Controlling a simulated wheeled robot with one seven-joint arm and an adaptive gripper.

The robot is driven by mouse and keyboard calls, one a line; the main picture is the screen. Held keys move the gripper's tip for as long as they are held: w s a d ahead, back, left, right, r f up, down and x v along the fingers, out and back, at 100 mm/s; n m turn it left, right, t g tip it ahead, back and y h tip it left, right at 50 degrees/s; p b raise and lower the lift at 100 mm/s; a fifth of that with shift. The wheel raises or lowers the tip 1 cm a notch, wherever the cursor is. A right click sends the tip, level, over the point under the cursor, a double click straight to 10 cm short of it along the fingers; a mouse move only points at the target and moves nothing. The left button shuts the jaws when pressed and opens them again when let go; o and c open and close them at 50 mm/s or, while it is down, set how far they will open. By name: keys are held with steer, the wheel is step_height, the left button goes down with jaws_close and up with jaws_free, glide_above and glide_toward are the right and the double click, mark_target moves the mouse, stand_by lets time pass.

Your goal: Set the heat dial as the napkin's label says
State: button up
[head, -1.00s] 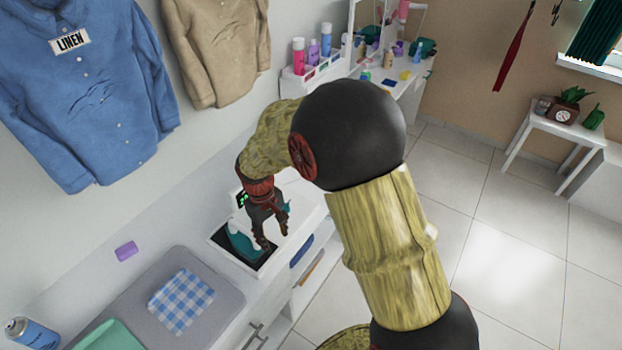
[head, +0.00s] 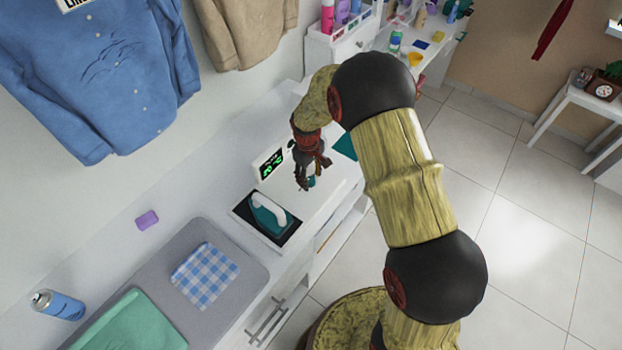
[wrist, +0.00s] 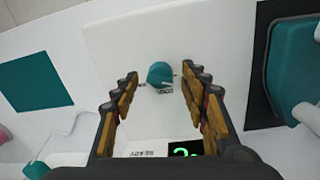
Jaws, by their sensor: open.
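The heat dial (wrist: 160,74), a teal knob on a white panel, sits between the open fingers of my gripper (wrist: 160,95) in the wrist view, a little beyond the fingertips. In the head view my gripper (head: 308,180) hangs over the white station, and the teal dial (head: 311,181) shows just beside its fingers. A green-lit display (head: 271,164) stands behind; the wrist view shows part of it (wrist: 185,148) beside the word "READY". The blue checked napkin (head: 205,274) lies on the grey pad; I cannot see a label on it. The marks around the dial are too small to read.
A teal iron (head: 268,216) rests on a dark plate left of the dial, also at the right of the wrist view (wrist: 297,70). A spray can (head: 58,304), purple block (head: 147,219) and folded green cloth (head: 130,323) lie left. Shirts hang on the wall.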

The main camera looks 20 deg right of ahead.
steer(key=shift+f, duration=0.75)
steer(key=c, duration=0.3)
steer(key=c, duration=0.8)
